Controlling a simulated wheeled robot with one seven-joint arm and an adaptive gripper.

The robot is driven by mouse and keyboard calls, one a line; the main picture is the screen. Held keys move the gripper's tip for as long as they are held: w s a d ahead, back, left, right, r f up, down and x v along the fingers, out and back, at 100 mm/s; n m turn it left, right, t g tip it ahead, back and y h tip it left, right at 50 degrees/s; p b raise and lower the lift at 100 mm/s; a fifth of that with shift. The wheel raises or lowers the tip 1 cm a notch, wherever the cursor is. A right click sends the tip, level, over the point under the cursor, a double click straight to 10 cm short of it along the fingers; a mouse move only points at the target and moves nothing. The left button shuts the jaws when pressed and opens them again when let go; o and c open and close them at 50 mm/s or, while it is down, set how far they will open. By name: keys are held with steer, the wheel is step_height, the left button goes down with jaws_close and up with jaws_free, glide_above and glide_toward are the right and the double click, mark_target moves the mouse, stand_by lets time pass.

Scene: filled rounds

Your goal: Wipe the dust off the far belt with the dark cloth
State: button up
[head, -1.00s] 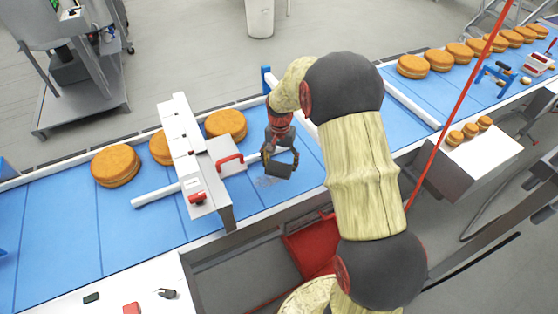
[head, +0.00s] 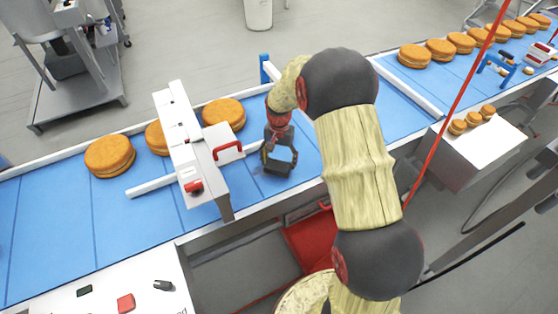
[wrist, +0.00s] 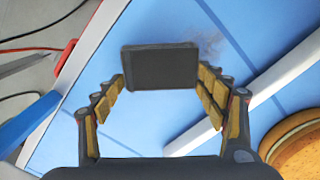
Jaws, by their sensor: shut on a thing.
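The dark cloth (wrist: 160,68) is a small dark grey pad, held between the fingertips of my gripper (wrist: 160,85) in the wrist view. In the head view my gripper (head: 279,150) is low over the blue belt (head: 60,215), with the cloth (head: 277,169) under it. I cannot tell whether the cloth touches the belt. A faint grey dust smudge (wrist: 210,45) shows on the belt just beyond the cloth's upper right in the wrist view. In the head view the smudge is mostly hidden behind the gripper and cloth.
A white gate (head: 188,150) with a red handle spans the belt just left of my gripper. Filled rounds (head: 109,156) stand left of and behind it. White guide rails (head: 408,86) cross the belt. A red crate (head: 308,240) is below the near edge.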

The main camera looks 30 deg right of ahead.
steer(key=shift+f+b, duration=0.45)
steer(key=shift+f, duration=0.55)
stand_by(0.3)
steer(key=shift+w, duration=0.1)
